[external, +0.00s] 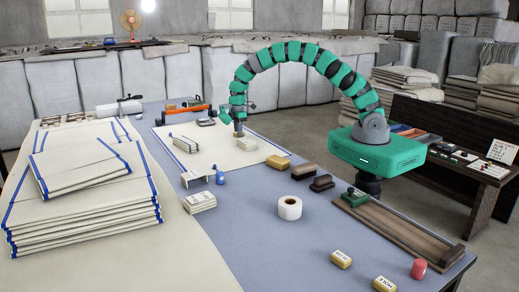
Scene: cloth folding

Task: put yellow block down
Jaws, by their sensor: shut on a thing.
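A yellow block (277,162) lies on the blue-grey table top, at the right edge of the cream cloth, apart from my gripper. Two more yellow blocks with dark lettering lie at the near end of the table, one farther back (341,260) and one nearer the picture's bottom (384,284). My gripper (240,134) points down at the far left edge of a small folded cloth (249,145) and looks shut on it. The fingertips are small and partly hidden there. No yellow block shows in my gripper.
Stacked cloths (85,225) fill the left. Bare table shows in the near middle.

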